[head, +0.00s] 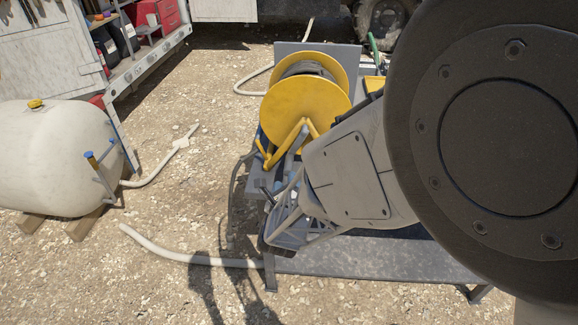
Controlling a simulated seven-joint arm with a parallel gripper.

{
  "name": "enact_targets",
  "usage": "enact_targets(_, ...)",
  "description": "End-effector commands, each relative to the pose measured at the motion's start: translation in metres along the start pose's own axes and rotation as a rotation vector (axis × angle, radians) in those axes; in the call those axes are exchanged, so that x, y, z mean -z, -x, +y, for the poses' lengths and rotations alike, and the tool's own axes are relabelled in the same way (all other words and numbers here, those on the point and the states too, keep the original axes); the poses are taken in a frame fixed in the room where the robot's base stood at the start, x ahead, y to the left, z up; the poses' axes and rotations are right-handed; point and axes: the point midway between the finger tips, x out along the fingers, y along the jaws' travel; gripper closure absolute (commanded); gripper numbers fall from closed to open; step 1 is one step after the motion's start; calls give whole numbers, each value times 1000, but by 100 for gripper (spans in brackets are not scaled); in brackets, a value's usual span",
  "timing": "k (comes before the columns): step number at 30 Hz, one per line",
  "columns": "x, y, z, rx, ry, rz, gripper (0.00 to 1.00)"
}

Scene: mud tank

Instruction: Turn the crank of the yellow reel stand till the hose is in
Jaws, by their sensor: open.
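The yellow reel (305,100) stands on a grey bench, with dark hose wound between its two yellow discs. A yellow stand leg (283,150) runs down in front of the near disc. A grey bar near the reel's hub may be the crank, but my arm partly hides that area. My gripper (277,222) is just below and in front of the reel, at the bench's left side. It is open, and I see nothing between its fingers. I cannot tell whether it touches the crank.
The grey bench (370,262) extends below my arm. A pale hose (185,257) lies on the gravel at front left. A white tank (55,160) rests on wooden blocks at left. An open truck locker (130,40) stands behind.

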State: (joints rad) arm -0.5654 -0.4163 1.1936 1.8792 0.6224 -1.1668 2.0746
Motion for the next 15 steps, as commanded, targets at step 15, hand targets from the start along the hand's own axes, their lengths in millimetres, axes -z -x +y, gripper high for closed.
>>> enact_targets(15, 0, 0, 0, -1, 78, 0, 47)
